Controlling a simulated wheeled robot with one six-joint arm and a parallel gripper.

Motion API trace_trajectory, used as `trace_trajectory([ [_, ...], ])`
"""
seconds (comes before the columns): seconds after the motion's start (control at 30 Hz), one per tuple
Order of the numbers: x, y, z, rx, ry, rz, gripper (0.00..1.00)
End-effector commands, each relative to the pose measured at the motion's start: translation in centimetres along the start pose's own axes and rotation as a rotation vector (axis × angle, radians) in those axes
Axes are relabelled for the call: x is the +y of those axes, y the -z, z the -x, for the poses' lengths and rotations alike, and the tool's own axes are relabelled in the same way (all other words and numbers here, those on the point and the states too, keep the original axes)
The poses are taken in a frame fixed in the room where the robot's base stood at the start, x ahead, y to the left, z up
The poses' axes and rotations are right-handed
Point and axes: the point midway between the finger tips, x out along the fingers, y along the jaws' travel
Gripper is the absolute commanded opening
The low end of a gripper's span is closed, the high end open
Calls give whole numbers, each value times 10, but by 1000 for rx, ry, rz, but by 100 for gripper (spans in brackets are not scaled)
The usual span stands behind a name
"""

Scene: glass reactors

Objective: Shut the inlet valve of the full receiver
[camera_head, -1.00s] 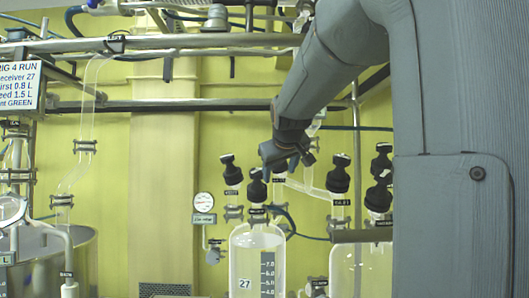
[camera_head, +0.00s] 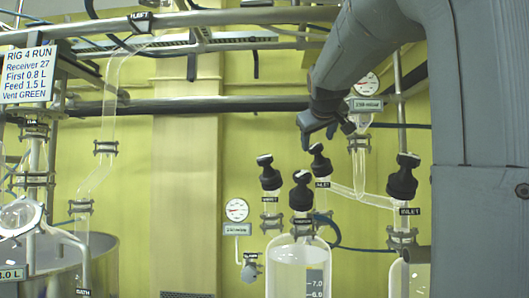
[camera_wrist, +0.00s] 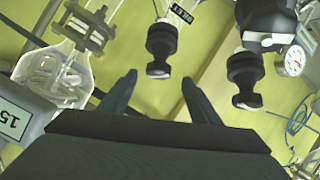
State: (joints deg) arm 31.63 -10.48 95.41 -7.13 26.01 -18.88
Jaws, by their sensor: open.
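A clear receiver (camera_head: 285,272) with a graduated scale stands low in the head view; its lower part is cut off. A black-knobbed valve with an INLET label (camera_head: 320,162) stands behind it, on a glass line running right. Two more black-knobbed valves (camera_head: 268,174) (camera_head: 301,192) stand beside it. Another INLET valve (camera_head: 402,180) stands over a second receiver (camera_head: 402,278) at right. I cannot tell which receiver is full. My gripper (camera_head: 318,128) is just above the middle INLET knob. In the wrist view its fingers (camera_wrist: 158,95) are apart and empty, with a black knob (camera_wrist: 161,45) beyond them.
A sign (camera_head: 30,75) reads Receiver 27, Vent GREEN. A metal vessel (camera_head: 105,265) with glass pipes is at left. Horizontal rails (camera_head: 230,104) cross the back. A gauge (camera_head: 237,210) hangs left of the valves; another (camera_head: 368,84) is near my arm. Open wall lies between pipes and valves.

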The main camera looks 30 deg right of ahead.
Motion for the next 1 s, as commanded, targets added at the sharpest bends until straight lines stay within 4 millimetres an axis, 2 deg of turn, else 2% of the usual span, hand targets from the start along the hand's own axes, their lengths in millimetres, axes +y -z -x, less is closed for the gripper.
trace_trajectory([
  [0.17, 3, 4, -7, 5, -4, 3, 57],
  [0.4, -2, 6, -44, 6, 3, 4, 57],
  [0.6, -1, 6, -68, 7, 2, 5, 57],
  [1.0, 1, 4, -76, 8, -2, 3, 57],
])
